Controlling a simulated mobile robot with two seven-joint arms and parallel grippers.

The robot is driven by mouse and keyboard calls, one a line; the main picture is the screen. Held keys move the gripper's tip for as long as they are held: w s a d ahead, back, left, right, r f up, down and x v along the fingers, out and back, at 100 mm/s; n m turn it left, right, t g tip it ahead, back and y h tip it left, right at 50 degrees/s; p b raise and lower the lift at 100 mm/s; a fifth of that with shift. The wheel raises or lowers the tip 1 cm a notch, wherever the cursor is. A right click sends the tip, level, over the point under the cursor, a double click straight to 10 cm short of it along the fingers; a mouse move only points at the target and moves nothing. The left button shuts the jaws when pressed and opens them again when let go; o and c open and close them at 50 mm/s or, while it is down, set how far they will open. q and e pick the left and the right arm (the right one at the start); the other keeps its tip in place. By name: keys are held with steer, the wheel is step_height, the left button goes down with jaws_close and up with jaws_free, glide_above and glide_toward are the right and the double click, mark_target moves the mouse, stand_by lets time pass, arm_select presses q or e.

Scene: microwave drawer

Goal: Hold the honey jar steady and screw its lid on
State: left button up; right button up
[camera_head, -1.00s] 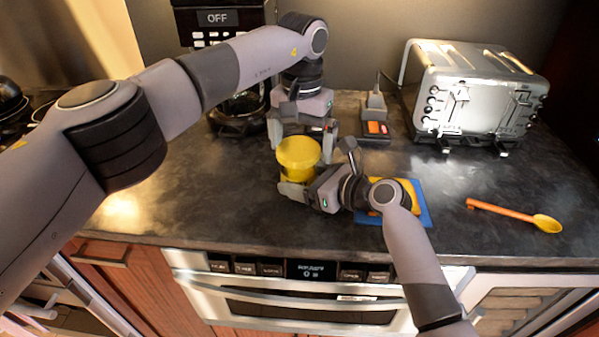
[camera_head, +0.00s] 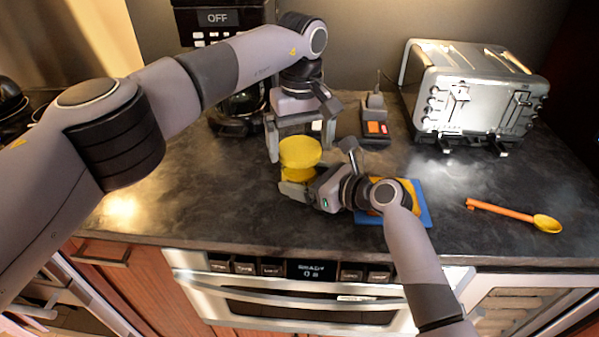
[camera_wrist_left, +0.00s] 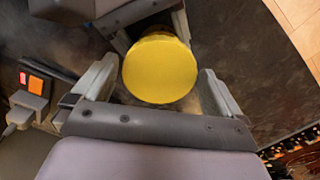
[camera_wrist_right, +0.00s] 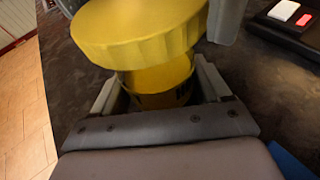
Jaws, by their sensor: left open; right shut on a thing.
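The honey jar is yellow and stands upright on the dark counter; its body (camera_wrist_right: 160,82) shows between my right gripper's fingers in the right wrist view. The yellow lid (camera_head: 300,152) sits on top of the jar, and in the right wrist view the lid (camera_wrist_right: 138,30) looks slightly tilted. My right gripper (camera_head: 295,186) is shut on the jar body from the right, below the lid. My left gripper (camera_head: 300,143) is open above the lid. In the left wrist view its fingers stand on either side of the lid (camera_wrist_left: 160,68), with gaps visible.
A toaster (camera_head: 475,98) stands at the back right. An orange and yellow spoon (camera_head: 515,214) lies on the right. A blue mat (camera_head: 420,208) is partly under my right arm. A small dark device (camera_head: 375,122) and a coffee maker (camera_head: 240,108) stand behind. The front right counter is mostly clear.

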arm_select(q)
steer(key=n, duration=0.5)
stand_by(0.3)
steer(key=c, duration=0.9)
steer(key=m, duration=1)
steer(key=shift+d, duration=0.1)
steer(key=m, duration=0.3)
steer(key=shift+s+d, duration=0.1)
steer(key=o, duration=0.9)
